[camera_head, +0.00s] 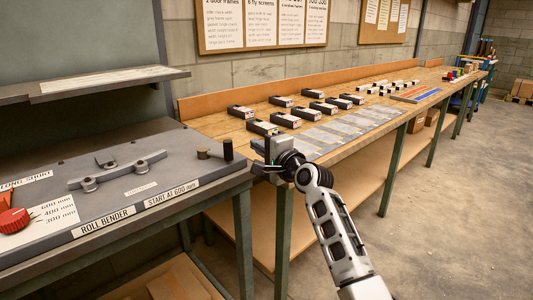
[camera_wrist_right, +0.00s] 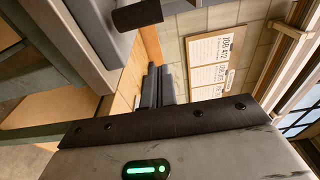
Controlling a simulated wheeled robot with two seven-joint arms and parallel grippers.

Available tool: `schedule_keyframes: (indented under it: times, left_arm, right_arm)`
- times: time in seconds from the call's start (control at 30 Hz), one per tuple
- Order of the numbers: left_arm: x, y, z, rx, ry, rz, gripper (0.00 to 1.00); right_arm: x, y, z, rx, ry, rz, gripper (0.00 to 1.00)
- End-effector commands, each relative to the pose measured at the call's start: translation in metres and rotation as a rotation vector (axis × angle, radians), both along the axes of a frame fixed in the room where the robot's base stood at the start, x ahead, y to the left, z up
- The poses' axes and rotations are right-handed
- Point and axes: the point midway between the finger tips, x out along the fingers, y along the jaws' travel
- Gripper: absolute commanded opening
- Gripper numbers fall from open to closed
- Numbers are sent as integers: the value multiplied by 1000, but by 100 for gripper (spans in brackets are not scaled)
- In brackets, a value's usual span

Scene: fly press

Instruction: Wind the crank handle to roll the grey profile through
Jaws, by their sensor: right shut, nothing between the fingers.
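The roll bender (camera_head: 110,205) is a grey bench-top machine at the left. The grey profile (camera_head: 125,167) lies across its rollers (camera_head: 89,184). The crank's dark upright handle (camera_head: 227,150) stands at the machine's right end, near a brass-coloured hub (camera_head: 202,154). The handle also shows as a dark cylinder at the top of the right wrist view (camera_wrist_right: 138,14). My right gripper (camera_head: 262,150) is just right of the handle, apart from it. Its fingers (camera_wrist_right: 158,86) are shut and empty. My left gripper is not in view.
A red knob (camera_head: 13,221) with a printed scale sits at the machine's left. A long wooden bench (camera_head: 236,128) behind holds several black-and-white blocks and flat grey pieces. A shelf (camera_head: 100,84) overhangs the machine's back left. The floor at right (camera_head: 440,220) is clear.

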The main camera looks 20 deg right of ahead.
Motion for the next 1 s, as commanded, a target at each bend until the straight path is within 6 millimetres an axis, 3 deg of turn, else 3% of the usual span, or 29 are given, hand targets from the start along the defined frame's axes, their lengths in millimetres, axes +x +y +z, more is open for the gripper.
schedule_keyframes:
  times: [0.27,0.6,1.0]
  left_arm:
    - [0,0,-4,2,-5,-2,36]
    - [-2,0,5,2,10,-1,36]
    - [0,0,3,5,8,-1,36]
  right_arm:
    - [40,9,-1,-1,1,-1,0]
    - [17,41,0,-2,1,0,0]
    - [16,43,-1,-2,1,-1,0]
